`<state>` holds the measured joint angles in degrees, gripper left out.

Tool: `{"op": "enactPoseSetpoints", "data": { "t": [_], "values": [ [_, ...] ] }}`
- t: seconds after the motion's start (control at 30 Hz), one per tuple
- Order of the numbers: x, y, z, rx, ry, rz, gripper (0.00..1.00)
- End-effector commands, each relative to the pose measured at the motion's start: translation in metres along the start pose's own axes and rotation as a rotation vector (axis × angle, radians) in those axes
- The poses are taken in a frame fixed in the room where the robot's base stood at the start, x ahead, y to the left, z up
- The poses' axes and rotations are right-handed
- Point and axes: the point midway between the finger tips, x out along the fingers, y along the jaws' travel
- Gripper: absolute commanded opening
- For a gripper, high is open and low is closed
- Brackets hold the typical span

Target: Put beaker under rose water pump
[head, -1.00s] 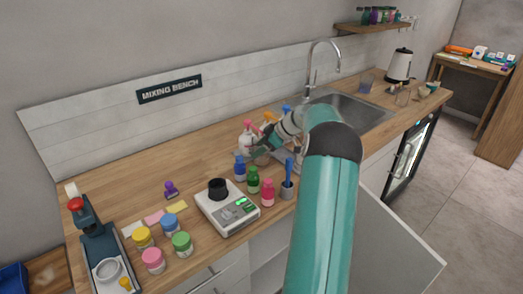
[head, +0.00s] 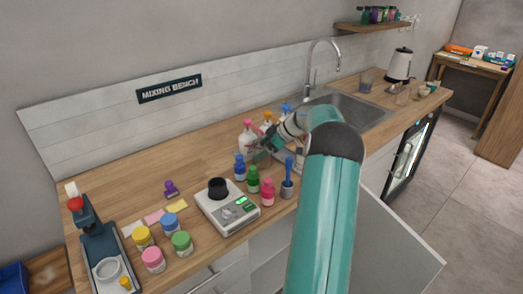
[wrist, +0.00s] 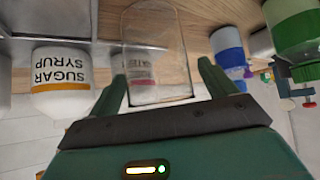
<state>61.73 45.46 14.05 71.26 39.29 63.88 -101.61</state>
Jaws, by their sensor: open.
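The clear glass beaker (wrist: 158,60) is upright in the wrist view, which shows the scene upside down. Its base appears to be on the wooden counter. My gripper (wrist: 165,88) is open, with a finger on either side of the beaker's rim and gaps between. A pink-banded label ending in "ATER" (wrist: 138,76) shows through the glass, on a bottle behind the beaker. In the head view the white bottle with a pink pump (head: 248,141) stands left of my gripper (head: 268,145). The beaker is hard to make out there; the pump's nozzle position over it is unclear.
A sugar syrup bottle (wrist: 62,82) is close beside the beaker. Blue (head: 240,168), green (head: 253,180) and pink (head: 268,192) bottles stand in front, near a scale (head: 228,208). The sink (head: 350,115) is to the right. The counter's back left is clear.

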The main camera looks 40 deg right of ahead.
Motion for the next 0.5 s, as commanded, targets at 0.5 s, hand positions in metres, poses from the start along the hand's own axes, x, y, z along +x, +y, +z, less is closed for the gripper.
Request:
{"op": "enactPoseSetpoints", "data": {
  "t": [0.5],
  "values": [
    [-0.101, 0.001, 0.001, 0.001, -0.001, 0.003, 0.84]
  ]
}}
